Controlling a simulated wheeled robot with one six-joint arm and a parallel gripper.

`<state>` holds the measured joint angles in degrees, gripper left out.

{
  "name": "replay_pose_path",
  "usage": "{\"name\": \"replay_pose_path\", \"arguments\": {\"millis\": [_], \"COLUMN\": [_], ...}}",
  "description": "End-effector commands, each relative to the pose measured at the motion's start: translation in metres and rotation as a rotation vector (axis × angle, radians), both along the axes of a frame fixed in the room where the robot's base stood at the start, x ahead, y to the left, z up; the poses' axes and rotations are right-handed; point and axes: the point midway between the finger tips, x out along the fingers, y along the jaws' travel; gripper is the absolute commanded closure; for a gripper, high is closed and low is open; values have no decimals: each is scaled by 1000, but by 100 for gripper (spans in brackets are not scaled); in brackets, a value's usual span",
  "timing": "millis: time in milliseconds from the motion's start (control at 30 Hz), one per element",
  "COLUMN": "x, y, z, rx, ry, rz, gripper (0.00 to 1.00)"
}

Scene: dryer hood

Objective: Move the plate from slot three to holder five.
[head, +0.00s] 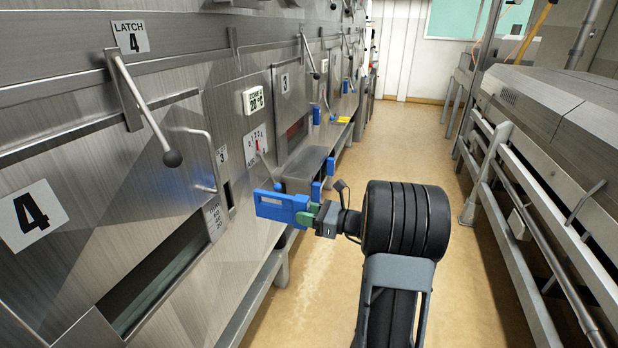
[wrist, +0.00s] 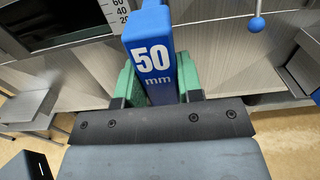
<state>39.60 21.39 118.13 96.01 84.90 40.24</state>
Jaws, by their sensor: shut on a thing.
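A blue plate (head: 280,206) is held out level in front of the steel panel wall. In the wrist view the blue plate (wrist: 150,50) shows "50 mm" on its edge and points away from me. My gripper (head: 308,214) has green fingers, which also show in the wrist view (wrist: 157,88), pressed on both sides of the plate's near end. A dark slot opening (head: 165,265) with a scale lies left of the plate; a windowed opening (wrist: 75,18) with a scale also shows in the wrist view. I cannot tell which slot is three or which holder is five.
Latch handle 4 (head: 145,110) with a dark knob juts from the wall. Small blue blocks (head: 331,166) sit along the ledge beyond the plate. A blue ball knob (wrist: 256,25) shows right of the plate. A railing (head: 535,225) lines the right; the floor (head: 415,130) between is clear.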

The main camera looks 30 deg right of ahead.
Motion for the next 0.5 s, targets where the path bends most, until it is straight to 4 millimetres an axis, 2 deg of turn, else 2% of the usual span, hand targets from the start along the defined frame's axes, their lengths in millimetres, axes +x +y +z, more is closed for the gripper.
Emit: {"name": "replay_pose_path", "arguments": {"millis": [500], "x": [-37], "y": [-35], "z": [1], "rx": [-1], "ry": [-2], "rz": [-2], "gripper": [100]}}
